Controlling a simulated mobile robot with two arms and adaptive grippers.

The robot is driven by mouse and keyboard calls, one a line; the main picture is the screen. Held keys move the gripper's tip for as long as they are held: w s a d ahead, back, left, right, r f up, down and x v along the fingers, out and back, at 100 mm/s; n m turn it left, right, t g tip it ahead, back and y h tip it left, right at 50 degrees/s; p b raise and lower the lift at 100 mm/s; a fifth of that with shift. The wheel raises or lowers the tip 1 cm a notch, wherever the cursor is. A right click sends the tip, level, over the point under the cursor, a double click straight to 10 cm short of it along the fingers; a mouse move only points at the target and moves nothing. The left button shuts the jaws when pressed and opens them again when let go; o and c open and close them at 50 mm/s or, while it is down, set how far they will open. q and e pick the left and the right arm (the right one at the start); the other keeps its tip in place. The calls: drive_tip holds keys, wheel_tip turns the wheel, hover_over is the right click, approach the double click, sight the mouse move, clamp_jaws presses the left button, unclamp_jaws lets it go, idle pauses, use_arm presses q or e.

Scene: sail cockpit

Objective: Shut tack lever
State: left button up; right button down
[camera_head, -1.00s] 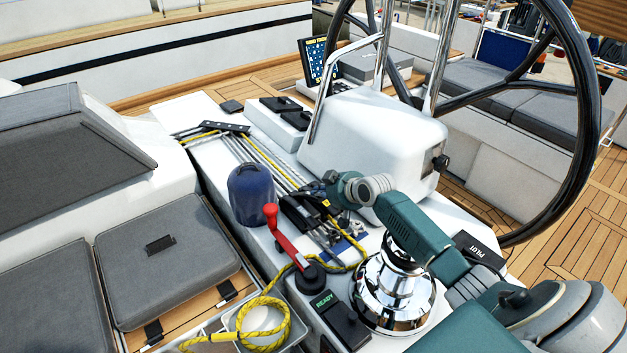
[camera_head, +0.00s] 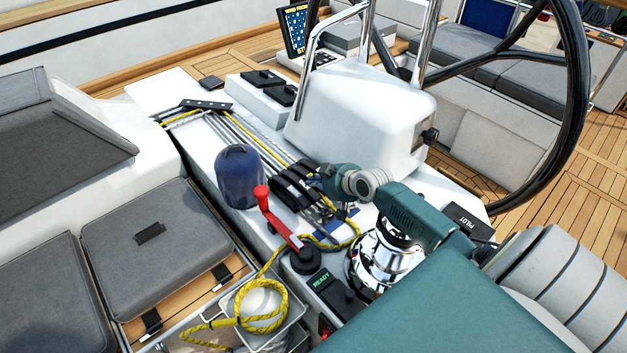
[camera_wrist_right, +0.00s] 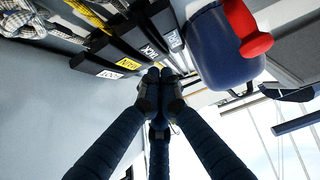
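The rope clutch bank (camera_head: 291,187) with dark levers sits on the white console, with lines running into it from behind. In the right wrist view, several dark levers lie side by side; one bears a white-lettered TACK label (camera_wrist_right: 150,48). My right gripper (camera_head: 318,180) is at the right side of the bank, partly hidden by its own wrist. In the right wrist view, its dark blue fingers (camera_wrist_right: 160,76) meet at the tips, close to the TACK lever's end. I cannot tell whether they touch it. No object shows between them. My left gripper is not in view.
A blue covered winch (camera_head: 239,178) and a red winch handle (camera_head: 274,217) stand close left of the clutches. A chrome winch (camera_head: 385,258) is under my right forearm. Yellow rope (camera_head: 265,305) lies in a front bin. The steering pedestal (camera_head: 355,120) rises behind.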

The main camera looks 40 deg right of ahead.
drive_tip(key=shift+s, duration=0.1)
drive_tip(key=v, duration=1.2)
drive_tip(key=shift+r, duration=0.1)
